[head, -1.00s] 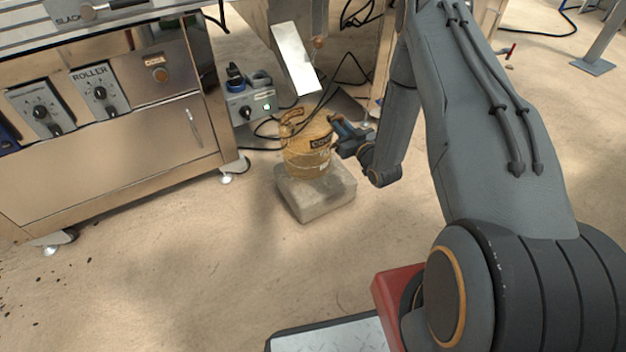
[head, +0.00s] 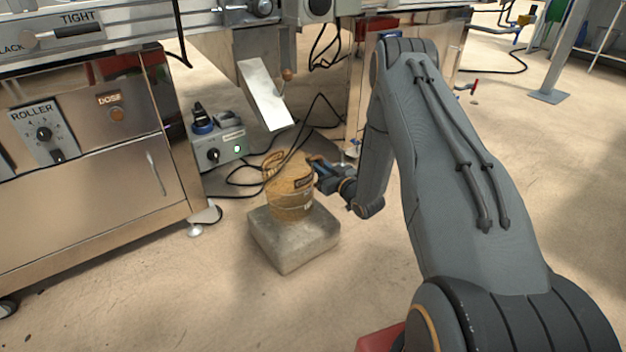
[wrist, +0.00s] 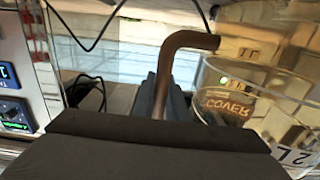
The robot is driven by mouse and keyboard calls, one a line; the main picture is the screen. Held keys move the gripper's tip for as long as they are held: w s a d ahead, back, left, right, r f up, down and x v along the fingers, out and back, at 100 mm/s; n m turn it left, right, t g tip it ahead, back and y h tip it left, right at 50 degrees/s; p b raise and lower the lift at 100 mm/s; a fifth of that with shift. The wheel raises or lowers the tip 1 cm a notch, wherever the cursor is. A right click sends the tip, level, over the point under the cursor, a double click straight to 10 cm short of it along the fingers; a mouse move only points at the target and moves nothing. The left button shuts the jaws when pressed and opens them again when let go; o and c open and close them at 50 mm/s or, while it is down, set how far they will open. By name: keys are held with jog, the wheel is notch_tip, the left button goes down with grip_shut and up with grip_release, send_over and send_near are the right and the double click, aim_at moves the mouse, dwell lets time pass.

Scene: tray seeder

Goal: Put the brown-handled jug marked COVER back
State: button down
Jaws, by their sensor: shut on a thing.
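The jug (head: 290,199) looks amber and see-through in the head view, with a dark label on its right side. It is upright at the top of a grey block (head: 293,240); I cannot tell if its base touches. My gripper (head: 318,172) is at the jug's right side. In the wrist view the jug (wrist: 290,100) is at the right, its COVER label reading upside down. Its brown handle (wrist: 178,62) runs down between my gripper's fingers (wrist: 163,98), which are shut on it. The lower handle is hidden behind the gripper body.
A steel machine cabinet (head: 90,185) stands at the left. A small control box (head: 218,148) with cables lies behind the block. A tilted metal chute (head: 264,93) hangs above. Machine legs stand behind my arm. The floor in front of the block is clear.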

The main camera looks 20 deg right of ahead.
jog(key=shift+f+b, duration=1.1)
jog(key=shift+f, duration=1.25)
jog(key=c, duration=1.8)
grip_release()
jog(key=shift+o, duration=0.2)
jog(key=p+v, duration=0.6)
jog(key=v, duration=0.6)
